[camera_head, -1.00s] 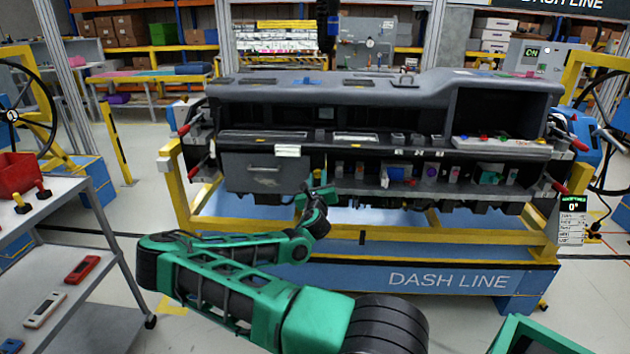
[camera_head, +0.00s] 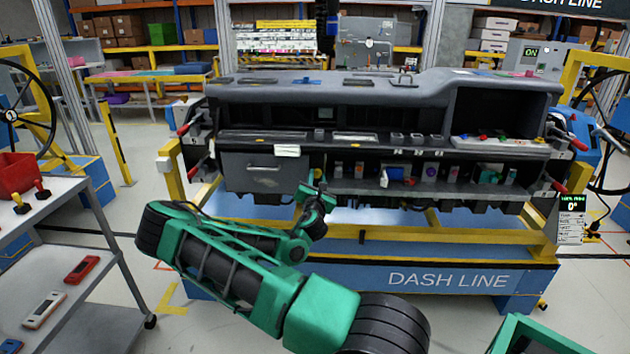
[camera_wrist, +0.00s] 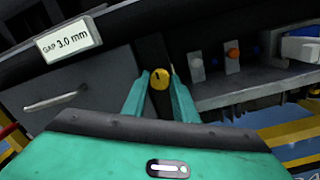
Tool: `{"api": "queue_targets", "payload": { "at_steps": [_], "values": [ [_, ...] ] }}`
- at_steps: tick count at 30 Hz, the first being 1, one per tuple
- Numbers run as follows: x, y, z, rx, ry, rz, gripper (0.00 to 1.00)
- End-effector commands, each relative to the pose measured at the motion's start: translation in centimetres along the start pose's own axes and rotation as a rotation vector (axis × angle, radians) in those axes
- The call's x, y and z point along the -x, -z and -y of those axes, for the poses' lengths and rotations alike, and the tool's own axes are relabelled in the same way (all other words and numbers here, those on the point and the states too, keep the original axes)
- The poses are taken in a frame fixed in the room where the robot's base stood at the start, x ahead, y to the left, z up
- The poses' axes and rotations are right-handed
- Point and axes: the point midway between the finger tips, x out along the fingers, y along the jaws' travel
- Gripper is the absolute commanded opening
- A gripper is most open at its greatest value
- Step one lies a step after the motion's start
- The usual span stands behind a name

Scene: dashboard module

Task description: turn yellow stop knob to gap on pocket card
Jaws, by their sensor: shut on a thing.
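The yellow stop knob (camera_wrist: 159,79) sits at the inner edge of the glovebox door, with a short dark mark on its face pointing roughly up in the wrist view. My gripper (camera_wrist: 160,88) is shut on the knob, one green finger on each side. In the head view my gripper (camera_head: 317,188) is at the dash front, right of the door, and mostly hides the knob. The white pocket card (camera_wrist: 68,40) reads "GAP 3.0 mm"; it also shows above the door in the head view (camera_head: 287,150).
The grey glovebox door (camera_head: 264,172) with its bar handle lies left of my gripper. Right of it, an open shelf holds small switches and a blue-and-white part (camera_head: 396,175). The yellow frame rail (camera_head: 250,229) runs below. A grey cart (camera_head: 100,240) stands at the left.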

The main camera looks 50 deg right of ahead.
Motion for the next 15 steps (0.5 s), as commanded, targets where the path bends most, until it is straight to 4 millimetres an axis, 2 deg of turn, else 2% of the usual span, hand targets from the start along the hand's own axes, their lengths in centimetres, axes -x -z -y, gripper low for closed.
{"api": "queue_targets", "payload": {
  "at_steps": [1,15],
  "values": [
    [0.02,0.66,-0.37,-0.014,-0.008,-0.013,0.04],
    [0.0,0.65,-0.45,-0.037,-0.009,-0.012,0.03]
  ]
}}
